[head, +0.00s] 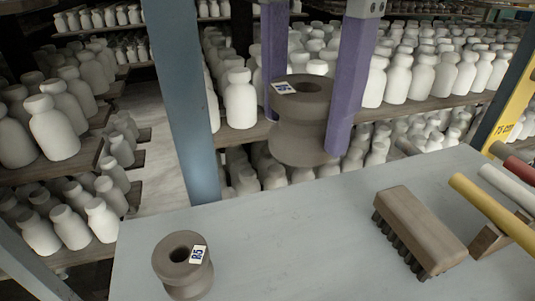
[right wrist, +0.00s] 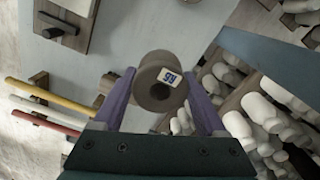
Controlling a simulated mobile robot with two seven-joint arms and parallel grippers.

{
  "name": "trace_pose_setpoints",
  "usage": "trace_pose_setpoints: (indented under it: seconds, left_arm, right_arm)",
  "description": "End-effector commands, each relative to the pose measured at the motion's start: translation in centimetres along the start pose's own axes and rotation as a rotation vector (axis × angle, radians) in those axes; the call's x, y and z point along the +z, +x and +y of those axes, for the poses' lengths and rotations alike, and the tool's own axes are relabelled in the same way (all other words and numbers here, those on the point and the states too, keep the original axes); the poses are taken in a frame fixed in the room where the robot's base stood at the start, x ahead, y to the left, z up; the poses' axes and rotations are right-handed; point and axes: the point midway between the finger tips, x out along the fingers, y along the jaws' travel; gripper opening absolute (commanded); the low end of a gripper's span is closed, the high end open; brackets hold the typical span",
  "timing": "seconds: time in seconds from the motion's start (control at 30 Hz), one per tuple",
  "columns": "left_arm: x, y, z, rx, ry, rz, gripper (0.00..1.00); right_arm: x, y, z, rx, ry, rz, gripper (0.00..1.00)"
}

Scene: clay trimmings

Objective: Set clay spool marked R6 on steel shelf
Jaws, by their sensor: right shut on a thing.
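My right gripper (head: 316,135) is shut on a brown-grey clay spool (head: 298,140) with a white label. It holds the spool upright in the air at the far edge of a grey-blue surface (head: 300,240), which looks like the steel shelf. In the right wrist view the spool (right wrist: 160,85) sits between the purple fingers (right wrist: 160,110), and its label appears to read R6. A second spool (head: 182,272), with a label that looks like R5, stands on the grey surface at the front left. My left gripper is not in view.
A brush (head: 415,225) with dark bristles lies on the surface's right half. Coloured rods (head: 490,205) on a wooden rest are at the far right. A blue-grey post (head: 180,100) rises behind the surface. Racks of pale bottles (head: 240,100) fill the back. The surface's middle is clear.

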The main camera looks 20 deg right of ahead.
Motion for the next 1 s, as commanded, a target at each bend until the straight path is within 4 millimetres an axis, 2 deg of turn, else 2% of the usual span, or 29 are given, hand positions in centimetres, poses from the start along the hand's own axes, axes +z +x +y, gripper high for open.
trace_pose_setpoints:
  seconds: [0.03,0.2,0.3,0.4,0.63,0.83,1.0]
  left_arm:
    - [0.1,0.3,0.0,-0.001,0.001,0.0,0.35]
    - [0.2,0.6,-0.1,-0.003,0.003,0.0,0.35]
    - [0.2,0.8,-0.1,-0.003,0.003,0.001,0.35]
    - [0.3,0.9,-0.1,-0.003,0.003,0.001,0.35]
    - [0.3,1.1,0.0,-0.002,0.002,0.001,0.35]
    - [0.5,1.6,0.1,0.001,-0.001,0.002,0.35]
    - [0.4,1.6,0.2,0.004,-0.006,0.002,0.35]
  right_arm:
    - [0.1,1.8,0.2,0.008,0.0,-0.003,0.01]
    - [0.0,6.8,0.2,0.007,0.0,-0.002,0.01]
    - [0.0,9.3,0.1,0.005,0.0,-0.001,0.01]
    - [0.0,11.0,0.1,0.003,-0.002,0.0,0.01]
    - [0.0,12.8,0.1,0.002,-0.003,0.0,0.01]
    - [0.0,16.0,0.1,0.003,-0.001,0.0,0.01]
    - [0.0,16.4,0.0,-0.002,-0.004,0.002,0.01]
